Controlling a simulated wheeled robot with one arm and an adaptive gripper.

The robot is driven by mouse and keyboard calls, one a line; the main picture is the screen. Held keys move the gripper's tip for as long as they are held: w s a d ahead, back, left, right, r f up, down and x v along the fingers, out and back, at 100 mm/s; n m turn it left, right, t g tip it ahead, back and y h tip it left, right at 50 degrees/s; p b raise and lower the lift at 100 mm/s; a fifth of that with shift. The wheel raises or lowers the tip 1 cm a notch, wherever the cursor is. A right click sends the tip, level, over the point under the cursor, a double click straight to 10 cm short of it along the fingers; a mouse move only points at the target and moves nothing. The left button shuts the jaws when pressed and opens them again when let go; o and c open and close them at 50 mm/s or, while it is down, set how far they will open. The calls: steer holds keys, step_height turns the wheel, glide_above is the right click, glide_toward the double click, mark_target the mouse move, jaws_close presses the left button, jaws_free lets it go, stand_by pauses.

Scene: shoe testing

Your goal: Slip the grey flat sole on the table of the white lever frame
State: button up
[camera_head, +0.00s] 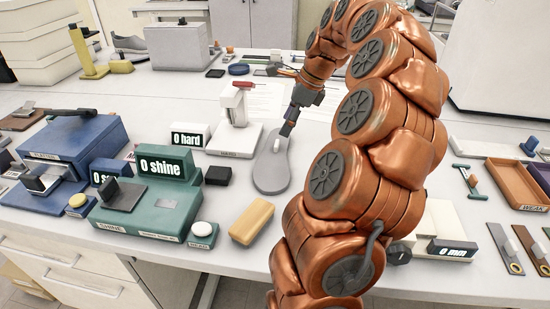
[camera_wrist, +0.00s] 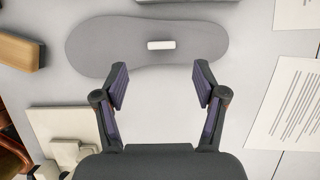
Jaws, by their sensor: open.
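The grey flat sole (camera_head: 271,173) lies flat on the table, just right of the white lever frame. In the wrist view the sole (camera_wrist: 105,45) lies lengthwise across the picture, with a small white block (camera_wrist: 160,45) on its middle. The white lever frame (camera_head: 235,112) has a red-tipped lever on top and a flat white base (camera_head: 228,148) marked "HARD"; nothing lies on that base beside the post. My gripper (camera_head: 287,130) is above the sole's far part in the head view. In the wrist view my gripper (camera_wrist: 161,70) is open and empty, its fingertips near the sole's edge.
A "0 hard" display (camera_head: 190,135) stands left of the frame, a dark block (camera_head: 218,175) in front. A tan block (camera_head: 251,222) lies nearer the front edge. The green "SHINE" device (camera_head: 150,215) is at left. Paper sheets (camera_head: 318,103) lie behind my gripper.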

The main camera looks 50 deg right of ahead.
mark_target(277, 143)
steer(key=shift+p+x, duration=0.7)
steer(key=shift+x, duration=2.8)
steer(key=shift+d, duration=0.1)
steer(key=shift+c, duration=0.4)
steer(key=c, duration=1.3)
steer(key=shift+o, duration=0.2)
step_height(277, 143, up, 8)
steer(key=shift+r+b, duration=0.1)
steer(key=shift+b, duration=0.5)
steer(key=shift+r, duration=0.9)
